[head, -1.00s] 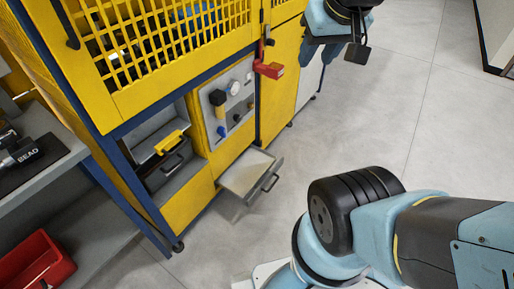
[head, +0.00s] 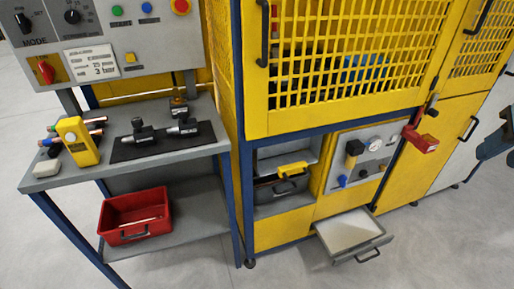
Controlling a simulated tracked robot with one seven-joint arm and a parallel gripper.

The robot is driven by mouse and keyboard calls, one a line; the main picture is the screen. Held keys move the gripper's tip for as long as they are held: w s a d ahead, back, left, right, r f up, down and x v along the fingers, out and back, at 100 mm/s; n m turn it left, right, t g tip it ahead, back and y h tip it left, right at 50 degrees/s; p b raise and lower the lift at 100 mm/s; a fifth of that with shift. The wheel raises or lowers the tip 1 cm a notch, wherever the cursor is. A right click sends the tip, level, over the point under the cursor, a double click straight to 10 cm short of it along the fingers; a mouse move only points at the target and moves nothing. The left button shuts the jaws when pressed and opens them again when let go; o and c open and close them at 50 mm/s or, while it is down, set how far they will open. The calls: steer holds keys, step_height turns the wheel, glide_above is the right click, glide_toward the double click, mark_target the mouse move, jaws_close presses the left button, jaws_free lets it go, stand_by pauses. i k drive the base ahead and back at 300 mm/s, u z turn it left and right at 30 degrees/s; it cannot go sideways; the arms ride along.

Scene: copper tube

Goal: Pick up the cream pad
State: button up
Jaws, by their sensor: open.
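A small cream pad (head: 46,168) lies flat on the near left corner of the grey workbench (head: 190,153), at the left of the head view. It is just left of a yellow handheld device. Only a part of the end of my arm shows, cut off by the right edge, with a dark piece of my gripper (head: 508,118) there. It is far to the right of the pad, with nothing seen in it.
The yellow device (head: 78,142), copper tubes (head: 95,122) and a black mat (head: 163,141) with dark tools share the bench top. A red bin (head: 134,216) sits on the lower shelf. A drawer (head: 350,232) juts from the yellow cabinet. The floor in front is clear.

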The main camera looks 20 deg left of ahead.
mark_target(49, 168)
steer(key=z, duration=0.45)
steer(key=i, duration=0.15)
steer(key=u, duration=2.95)
steer(key=k, duration=0.8)
steer(key=u, duration=0.25)
steer(key=i, duration=0.8)
steer(key=z, duration=0.15)
